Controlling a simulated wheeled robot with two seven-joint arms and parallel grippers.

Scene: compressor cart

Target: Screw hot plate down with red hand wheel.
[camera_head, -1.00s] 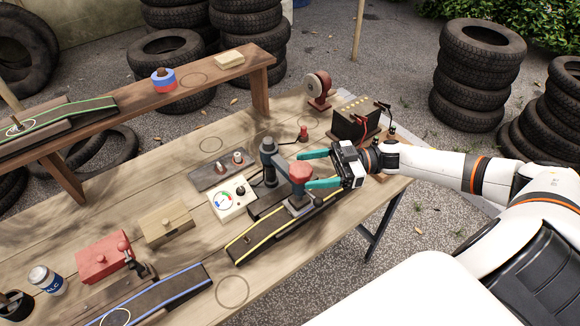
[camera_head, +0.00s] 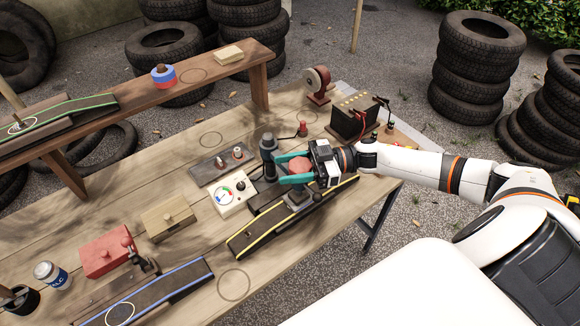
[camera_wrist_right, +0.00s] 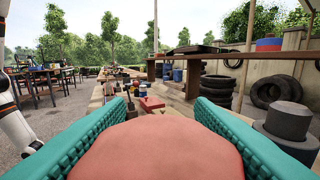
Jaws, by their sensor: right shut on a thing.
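The red hand wheel (camera_head: 299,165) sits on top of the clamp with the dark grey upright post (camera_head: 268,160), near the table's right end. My right gripper (camera_head: 284,169) comes from the right with its teal fingers on either side of the wheel, shut on it. In the right wrist view the red wheel (camera_wrist_right: 160,152) fills the space between both teal pads. The hot plate, seemingly the grey block (camera_head: 297,198) under the wheel, lies over the yellow-edged strip (camera_head: 270,230). It is partly hidden by my gripper. My left gripper is not in view.
A white gauge box (camera_head: 231,195) and a grey tray (camera_head: 222,165) with small fittings stand left of the clamp. A battery (camera_head: 352,120) with cables and a red reel (camera_head: 318,85) stand behind. A wooden block (camera_head: 168,218) and red box (camera_head: 107,252) are farther left.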

